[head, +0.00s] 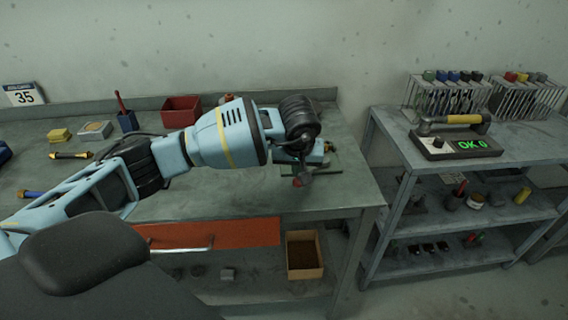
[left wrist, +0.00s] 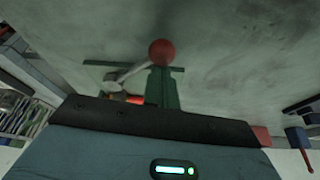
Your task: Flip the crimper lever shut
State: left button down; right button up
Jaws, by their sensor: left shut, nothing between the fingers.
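The crimper shows in the left wrist view as a dark green body (left wrist: 162,90) with a pale metal lever (left wrist: 133,71) ending in a red ball knob (left wrist: 161,52). The lever slants up to the knob, which stands over the body. In the head view the red knob (head: 297,182) shows low beside my gripper, and the arm hides most of the crimper. My left gripper (head: 304,172) is shut and empty, close to the crimper near the bench's right end. I cannot tell whether it touches the lever. My right gripper is out of view.
The grey bench (head: 235,205) has free room left of the crimper. A red bin (head: 181,111), a blue cup (head: 128,121) and a yellow block (head: 60,135) stand toward its back.

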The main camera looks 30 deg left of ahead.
pick_arm(q)
jog(key=shift+s+d, duration=0.1)
jog(key=shift+d, duration=1.3)
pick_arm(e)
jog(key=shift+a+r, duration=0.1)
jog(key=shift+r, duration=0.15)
